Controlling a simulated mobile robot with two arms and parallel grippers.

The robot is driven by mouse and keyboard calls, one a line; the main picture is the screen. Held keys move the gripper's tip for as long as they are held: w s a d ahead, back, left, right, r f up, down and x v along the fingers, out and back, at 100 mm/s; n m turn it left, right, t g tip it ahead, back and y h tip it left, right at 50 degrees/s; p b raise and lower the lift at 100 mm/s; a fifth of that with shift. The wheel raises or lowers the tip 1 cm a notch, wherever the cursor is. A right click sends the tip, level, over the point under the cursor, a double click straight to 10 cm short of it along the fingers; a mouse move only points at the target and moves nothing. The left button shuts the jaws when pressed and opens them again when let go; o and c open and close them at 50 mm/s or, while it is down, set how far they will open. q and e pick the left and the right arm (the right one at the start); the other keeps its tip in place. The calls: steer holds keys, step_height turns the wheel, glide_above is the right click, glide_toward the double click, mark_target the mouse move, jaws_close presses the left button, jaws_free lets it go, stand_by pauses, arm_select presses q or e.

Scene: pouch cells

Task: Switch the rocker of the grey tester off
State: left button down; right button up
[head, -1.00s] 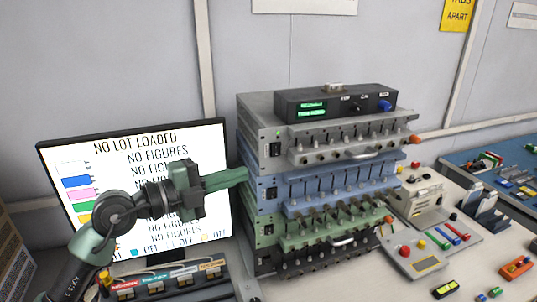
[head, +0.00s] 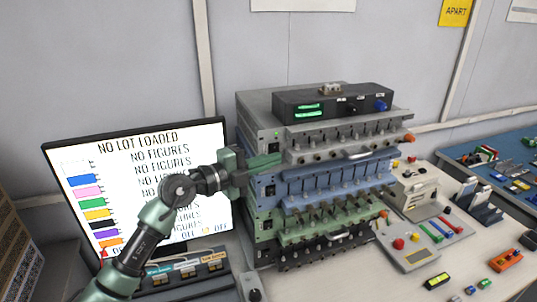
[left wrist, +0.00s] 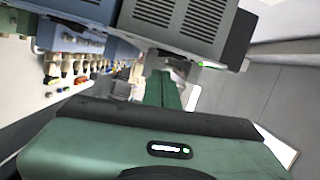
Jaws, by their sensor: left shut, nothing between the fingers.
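The grey tester (head: 254,116) is the top unit of a stack, with a black box on it. Its black rocker (head: 274,147) sits at the left end of its front, below a small green lamp (head: 277,134). Which way the rocker is tipped is too small to tell. My left gripper (head: 279,158) is shut and empty, its fingertips just below the rocker; touching or apart, I cannot tell. In the left wrist view, the shut green fingers (left wrist: 163,90) point towards the vented grey tester (left wrist: 190,20). My right gripper is not in view.
Below are a blue tester (head: 330,178) and a green tester (head: 340,218), each with a front row of clips. A monitor (head: 125,150) stands behind my left arm. A labelled block (head: 185,278) lies in front, and a control box (head: 415,250) at right.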

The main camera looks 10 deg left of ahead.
arm_select(q)
steer(key=shift+w+a, duration=0.35)
steer(key=shift+w, duration=0.1)
